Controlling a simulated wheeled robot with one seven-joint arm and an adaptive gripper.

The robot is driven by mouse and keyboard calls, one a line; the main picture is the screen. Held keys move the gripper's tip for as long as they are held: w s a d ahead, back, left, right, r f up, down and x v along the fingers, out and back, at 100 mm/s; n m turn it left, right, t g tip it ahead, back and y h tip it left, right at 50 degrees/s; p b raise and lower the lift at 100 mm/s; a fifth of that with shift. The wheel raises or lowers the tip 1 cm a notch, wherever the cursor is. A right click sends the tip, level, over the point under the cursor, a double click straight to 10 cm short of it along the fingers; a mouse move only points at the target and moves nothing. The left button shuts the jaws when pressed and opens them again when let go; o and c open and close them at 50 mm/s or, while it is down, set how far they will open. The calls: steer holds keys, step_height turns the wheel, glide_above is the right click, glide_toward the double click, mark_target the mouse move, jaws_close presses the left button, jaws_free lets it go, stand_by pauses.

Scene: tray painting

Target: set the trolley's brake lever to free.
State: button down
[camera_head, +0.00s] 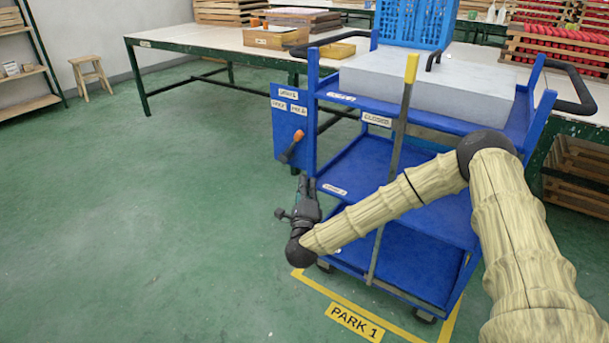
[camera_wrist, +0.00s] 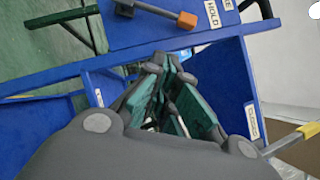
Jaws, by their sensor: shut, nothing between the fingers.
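The brake lever (camera_head: 291,147) is a dark bar with an orange tip on the blue side plate (camera_head: 281,125) of the blue trolley (camera_head: 345,170). It slants up and right, its tip toward the right-hand of two small labels. The wrist view shows the lever (camera_wrist: 150,11), its orange tip (camera_wrist: 187,20) and a label reading HOLD (camera_wrist: 212,14); the other label is cut off there. My gripper (camera_head: 305,180) is shut and empty, just below the lever and apart from it, beside the trolley's left side. Its fingers (camera_wrist: 168,78) also fill the middle of the wrist view.
A yellow-topped upright bar (camera_head: 402,110) with a CLOSED label (camera_head: 376,120) stands across the trolley front. A green-framed table (camera_head: 190,40) is behind.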

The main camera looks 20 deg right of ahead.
mark_target(294, 145)
steer(key=b+x, duration=0.1)
steer(key=x, duration=0.7)
steer(key=shift+w+d+b, duration=0.1)
steer(key=shift+w+b, duration=0.05)
steer(key=shift+b, duration=0.25)
steer(key=w, duration=0.1)
steer(key=w+a+r, duration=0.1)
steer(key=shift+w+r+b, duration=0.2)
steer(key=shift+w+b, duration=0.1)
steer(key=shift+b, duration=0.1)
steer(key=shift+w+a+r, duration=0.25)
steer(key=shift+w+r, duration=0.15)
steer(key=shift+w, duration=0.05)
